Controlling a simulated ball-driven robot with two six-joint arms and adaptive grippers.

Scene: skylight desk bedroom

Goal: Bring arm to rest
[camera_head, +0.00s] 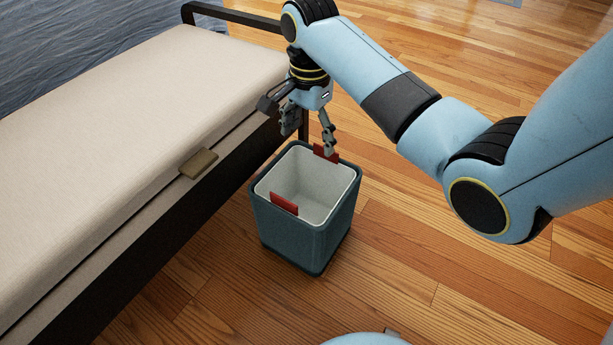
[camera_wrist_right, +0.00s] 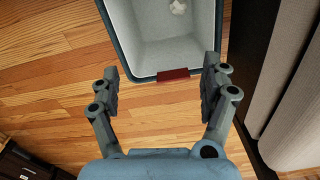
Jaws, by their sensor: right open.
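My right arm (camera_head: 440,130) comes in from the right and reaches over the floor. My right gripper (camera_head: 309,136) is open and empty, just above the far rim of a dark teal bin (camera_head: 300,232) with a pale inside. In the right wrist view the spread fingers of the gripper (camera_wrist_right: 161,75) point toward the bin (camera_wrist_right: 135,60), with a red tab (camera_wrist_right: 173,75) of its rim between them in the picture. I cannot tell whether a finger touches the rim. My left gripper is out of view.
A bed with a beige mattress (camera_head: 120,100) and dark frame (camera_head: 150,270) runs along the left, close to the bin. A small brown item (camera_head: 198,163) is at the mattress edge. The wooden floor (camera_head: 420,270) right of the bin is clear.

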